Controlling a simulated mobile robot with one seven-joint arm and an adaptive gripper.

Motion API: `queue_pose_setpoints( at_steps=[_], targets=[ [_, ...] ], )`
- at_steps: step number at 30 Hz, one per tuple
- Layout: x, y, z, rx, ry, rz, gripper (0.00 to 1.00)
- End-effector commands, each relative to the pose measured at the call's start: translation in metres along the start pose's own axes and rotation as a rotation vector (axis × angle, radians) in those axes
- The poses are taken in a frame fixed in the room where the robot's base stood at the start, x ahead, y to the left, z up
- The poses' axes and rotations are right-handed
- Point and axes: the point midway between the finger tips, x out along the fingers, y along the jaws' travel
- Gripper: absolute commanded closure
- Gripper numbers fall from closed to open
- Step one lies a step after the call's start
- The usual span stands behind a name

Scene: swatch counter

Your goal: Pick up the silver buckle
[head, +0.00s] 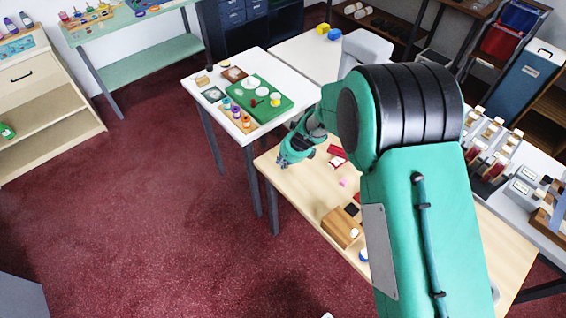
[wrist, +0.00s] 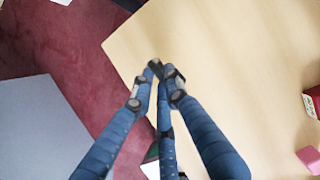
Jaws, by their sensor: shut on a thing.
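My gripper (head: 294,159) is above the left end of the light wooden table (head: 290,184) in the head view. In the wrist view its blue fingers (wrist: 157,86) come together at their tips, over the table's edge. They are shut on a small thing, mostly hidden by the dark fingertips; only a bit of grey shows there. I take it for the silver buckle, but its shape cannot be made out. No other silver buckle can be made out in either view.
A red box (head: 338,156), a pink block (head: 343,182) and a wooden block (head: 341,229) stand on the table. A white table (head: 199,86) with a green tray (head: 279,111) stands behind, left of my arm. Red carpet lies open at left. My arm hides much of the wooden table.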

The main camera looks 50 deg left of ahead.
Motion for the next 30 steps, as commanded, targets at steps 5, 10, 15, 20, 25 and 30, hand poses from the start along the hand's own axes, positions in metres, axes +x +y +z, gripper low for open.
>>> queue_pose_setpoints(
  at_steps=[5,10,15,20,25,30],
  targets=[
    [-0.014,0.000,0.006,-0.001,-0.001,-0.001,0.96],
    [-0.034,0.001,0.012,0.000,-0.001,0.000,0.96],
    [-0.042,0.017,-0.007,0.000,0.000,0.000,0.96],
    [-0.052,0.033,-0.026,0.000,0.000,0.000,0.96],
    [-0.064,0.052,-0.048,0.000,0.000,0.000,0.96],
    [-0.075,0.068,-0.067,-0.001,-0.001,-0.001,0.96]
  ],
)
